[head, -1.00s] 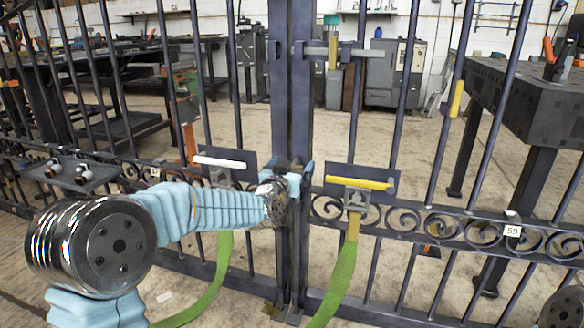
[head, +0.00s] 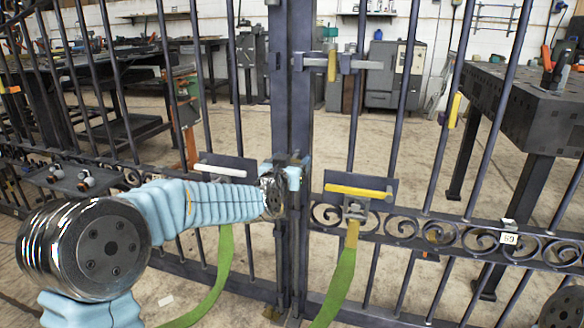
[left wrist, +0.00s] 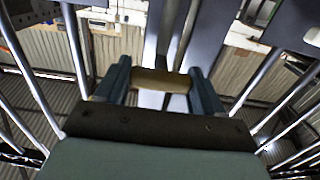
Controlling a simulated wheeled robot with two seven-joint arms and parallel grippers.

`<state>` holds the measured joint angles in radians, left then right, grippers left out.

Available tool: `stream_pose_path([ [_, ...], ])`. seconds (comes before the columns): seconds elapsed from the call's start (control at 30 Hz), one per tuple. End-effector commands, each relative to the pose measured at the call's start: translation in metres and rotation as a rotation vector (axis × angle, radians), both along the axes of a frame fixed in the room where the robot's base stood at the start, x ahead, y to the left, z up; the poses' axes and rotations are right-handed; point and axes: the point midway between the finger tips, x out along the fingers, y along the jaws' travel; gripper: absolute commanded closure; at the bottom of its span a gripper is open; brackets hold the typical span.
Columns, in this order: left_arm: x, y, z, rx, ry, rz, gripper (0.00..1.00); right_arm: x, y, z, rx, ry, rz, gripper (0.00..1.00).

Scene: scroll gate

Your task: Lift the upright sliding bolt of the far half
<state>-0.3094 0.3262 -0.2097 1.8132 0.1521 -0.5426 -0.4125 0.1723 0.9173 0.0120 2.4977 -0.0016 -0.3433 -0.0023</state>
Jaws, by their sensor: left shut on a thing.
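The gate's two halves meet at the dark central posts (head: 300,110). My left gripper (head: 289,172) is at these posts, about level with the two plates. In the left wrist view, my left gripper (left wrist: 161,82) has its fingers on either side of a short tan grip (left wrist: 160,78) and is shut on it. I take this grip to be the handle of the upright sliding bolt. In the head view my wrist hides the grip, and the bolt's rod is hard to tell from the posts. My right gripper is not in view.
A horizontal bolt (head: 350,64) with a yellow grip crosses the posts higher up. A white lever (head: 220,170) and a yellow lever (head: 358,192) sit on plates either side. Green straps (head: 338,285) hang below. A dark workbench (head: 540,110) stands behind the bars at right.

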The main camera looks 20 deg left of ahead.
Motion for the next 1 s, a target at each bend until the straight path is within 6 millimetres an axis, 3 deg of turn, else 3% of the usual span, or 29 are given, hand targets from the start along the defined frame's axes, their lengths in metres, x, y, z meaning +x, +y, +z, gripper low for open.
stream_pose_path([
  [0.03,0.0,0.001,0.027,-0.002,-0.017,0.002,0.86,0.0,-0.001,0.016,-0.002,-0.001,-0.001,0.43],
  [0.1,0.0,0.0,0.036,-0.003,-0.017,0.002,0.86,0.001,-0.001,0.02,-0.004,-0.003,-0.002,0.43],
  [0.4,0.0,0.001,0.037,-0.003,-0.02,0.003,0.86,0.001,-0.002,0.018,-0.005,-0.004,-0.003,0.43],
  [0.43,0.0,0.001,0.038,-0.003,-0.02,0.003,0.3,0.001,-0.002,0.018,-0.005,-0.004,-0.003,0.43],
  [0.57,0.0,0.001,0.036,-0.002,-0.017,0.002,0.11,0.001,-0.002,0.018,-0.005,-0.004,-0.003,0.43],
  [0.87,-0.001,0.001,0.033,-0.001,-0.011,0.002,0.11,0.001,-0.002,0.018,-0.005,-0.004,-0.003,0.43],
  [1.0,-0.017,0.001,0.033,-0.001,-0.011,0.001,0.11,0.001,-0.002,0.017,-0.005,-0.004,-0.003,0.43],
])
